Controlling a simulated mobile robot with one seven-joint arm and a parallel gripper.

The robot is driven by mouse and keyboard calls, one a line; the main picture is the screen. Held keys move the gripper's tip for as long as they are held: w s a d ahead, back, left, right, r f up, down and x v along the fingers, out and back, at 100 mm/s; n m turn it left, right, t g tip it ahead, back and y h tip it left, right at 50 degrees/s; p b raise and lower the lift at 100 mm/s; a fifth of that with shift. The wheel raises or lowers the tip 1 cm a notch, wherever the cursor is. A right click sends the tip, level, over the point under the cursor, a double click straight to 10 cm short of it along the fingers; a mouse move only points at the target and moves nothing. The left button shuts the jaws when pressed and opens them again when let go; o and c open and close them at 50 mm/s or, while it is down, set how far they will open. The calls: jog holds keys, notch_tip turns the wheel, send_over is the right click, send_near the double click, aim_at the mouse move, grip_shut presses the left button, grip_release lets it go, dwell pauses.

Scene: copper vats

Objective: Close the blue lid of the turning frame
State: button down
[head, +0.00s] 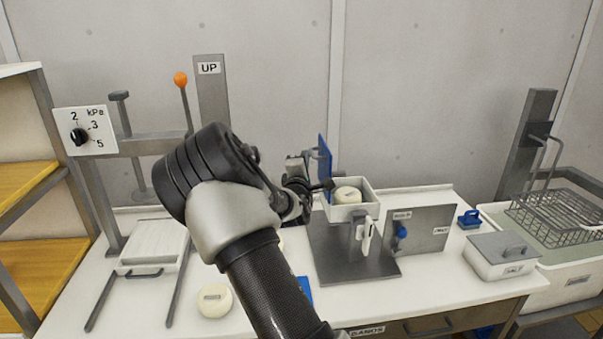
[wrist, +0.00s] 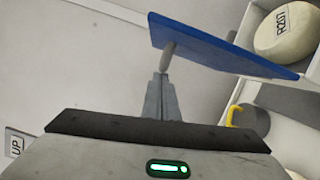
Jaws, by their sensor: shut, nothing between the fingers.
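The turning frame is a white open box (head: 369,210) on a grey metal stand (head: 352,266), with a round pale cheese (head: 347,195) inside. Its blue lid (head: 325,165) stands upright, open, at the box's left side. In the wrist view the lid (wrist: 225,50) is a tilted blue plate with a short grey peg (wrist: 168,56) on its near face. My gripper (head: 319,187) is left of the lid, close to it. In the wrist view its shut, empty fingers (wrist: 162,80) reach the peg; I cannot tell if they touch.
Behind my arm stand a press with an orange-knobbed lever (head: 181,80) and a white tray (head: 153,243). A loose cheese (head: 214,300) lies in front. Right of the frame are a panel with a blue knob (head: 401,231), a salt box (head: 502,256) and a wire basket (head: 560,219).

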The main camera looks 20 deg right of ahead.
jog(key=s+d+f+m+y+b, duration=0.1)
jog(key=d+m, duration=0.4)
jog(key=d, duration=0.1)
jog(key=s+d+f+m+g+y+b, duration=0.1)
jog(key=s+d+f+m+b, duration=0.1)
jog(key=d+m, duration=0.2)
jog(key=s+d+f+m+g+y+b, duration=0.1)
jog(key=s+d+f+m+y+b, duration=0.1)
jog(key=d+m, duration=0.3)
jog(key=shift+d+f+m, duration=0.2)
jog(key=shift+d+m, duration=0.1)
jog(key=shift+d, duration=1.25)
jog(key=shift+s+d+f, duration=0.15)
jog(key=shift+d+f, duration=0.15)
jog(key=shift+f, duration=0.35)
jog(key=shift+f, duration=0.1)
